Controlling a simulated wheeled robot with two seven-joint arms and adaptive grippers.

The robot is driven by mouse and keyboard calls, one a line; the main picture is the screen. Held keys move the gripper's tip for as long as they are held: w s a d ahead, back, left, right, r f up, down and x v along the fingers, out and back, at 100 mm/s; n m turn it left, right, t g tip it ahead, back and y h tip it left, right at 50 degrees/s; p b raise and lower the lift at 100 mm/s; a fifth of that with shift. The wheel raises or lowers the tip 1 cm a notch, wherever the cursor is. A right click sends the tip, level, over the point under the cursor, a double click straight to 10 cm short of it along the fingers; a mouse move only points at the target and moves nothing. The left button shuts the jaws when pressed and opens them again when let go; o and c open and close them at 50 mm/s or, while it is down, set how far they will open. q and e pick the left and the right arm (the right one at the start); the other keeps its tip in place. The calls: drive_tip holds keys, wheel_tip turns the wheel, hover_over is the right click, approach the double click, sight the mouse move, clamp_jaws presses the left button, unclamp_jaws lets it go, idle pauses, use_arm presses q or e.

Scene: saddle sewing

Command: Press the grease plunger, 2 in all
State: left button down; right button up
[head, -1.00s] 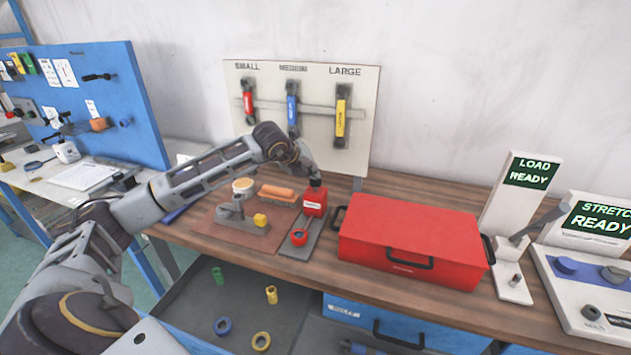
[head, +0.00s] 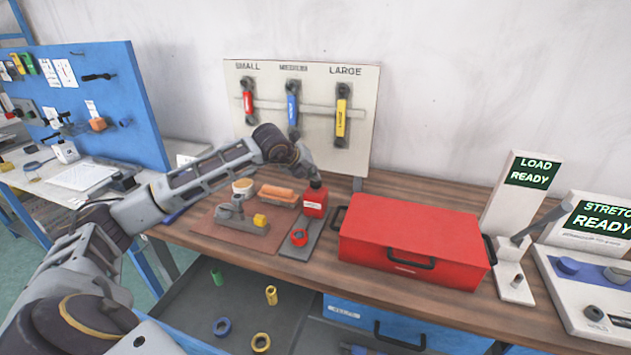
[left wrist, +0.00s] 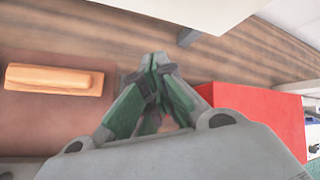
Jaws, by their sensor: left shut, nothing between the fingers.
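The red grease dispenser (head: 315,204), a block with a white label, stands upright at the back of a grey plate (head: 290,252) on the bench. My left gripper (head: 316,183) points down at its top, fingers shut and empty. It is at or just above the top; whether it touches I cannot tell. The plunger is hidden by the gripper. In the left wrist view the shut fingers (left wrist: 157,62) meet at their tips, and a small pinkish patch shows between their bases. My right gripper is not in view.
A red toolbox (head: 411,235) stands close on the right. A red ring (head: 299,238) lies on the plate's front. An orange block (head: 278,194), also in the left wrist view (left wrist: 54,79), and a white tub (head: 243,186) are to the left. The hanging-tool board (head: 260,90) stands behind.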

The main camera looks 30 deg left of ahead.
use_arm(q)
drive_tip(key=shift+f, duration=0.25)
drive_tip(key=shift+f+b, duration=0.25)
drive_tip(key=shift+b, duration=0.15)
idle(0.5)
drive_tip(key=shift+r, duration=0.15)
drive_tip(key=shift+r+p, duration=0.4)
drive_tip(key=shift+r, duration=1.1)
drive_tip(key=shift+r+p, duration=0.95)
drive_tip(key=shift+r, duration=1.55)
drive_tip(key=shift+r+p, duration=0.15)
drive_tip(key=shift+p, duration=0.25)
